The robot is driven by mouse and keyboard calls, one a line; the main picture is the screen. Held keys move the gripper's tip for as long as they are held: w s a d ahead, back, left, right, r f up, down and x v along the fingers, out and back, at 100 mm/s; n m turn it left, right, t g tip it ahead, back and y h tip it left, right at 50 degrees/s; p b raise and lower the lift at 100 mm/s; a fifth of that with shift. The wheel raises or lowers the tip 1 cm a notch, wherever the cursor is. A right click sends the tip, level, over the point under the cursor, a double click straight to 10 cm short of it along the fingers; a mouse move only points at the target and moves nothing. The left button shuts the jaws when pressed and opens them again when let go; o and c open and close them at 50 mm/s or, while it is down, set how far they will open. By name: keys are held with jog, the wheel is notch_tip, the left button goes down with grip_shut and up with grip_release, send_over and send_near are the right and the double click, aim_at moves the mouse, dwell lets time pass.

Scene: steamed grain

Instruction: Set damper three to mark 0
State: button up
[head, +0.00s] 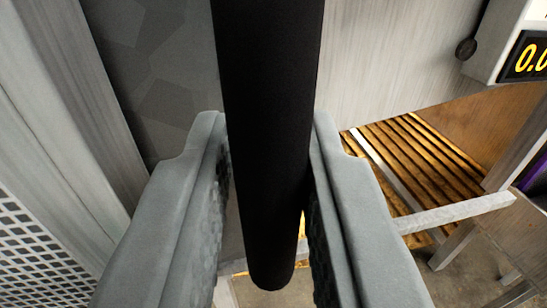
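A thick black bar with a rounded lower end (270,130) runs down the middle of the head view, like a handle. My gripper (270,175) has its two grey fingers on either side of it. Both finger pads appear to touch the bar, with no clear gap. The bar's upper part runs out of the top of the frame. No number or mark scale for a damper is visible, so I cannot tell which damper the bar belongs to or where it is set.
A pale box with a yellow-digit display (530,58) and a dark knob (466,49) is at the upper right. A slatted wooden rack (425,150) lies below it. A perforated metal panel (40,255) is at the lower left, and grey panels stand behind.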

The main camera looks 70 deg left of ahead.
jog(key=o, duration=0.3)
jog(key=shift+s, duration=0.25)
jog(key=shift+w, duration=0.1)
jog(key=shift+d, duration=0.55)
jog(key=v, duration=1.6)
jog(key=shift+d, duration=0.15)
jog(key=shift+r, duration=0.1)
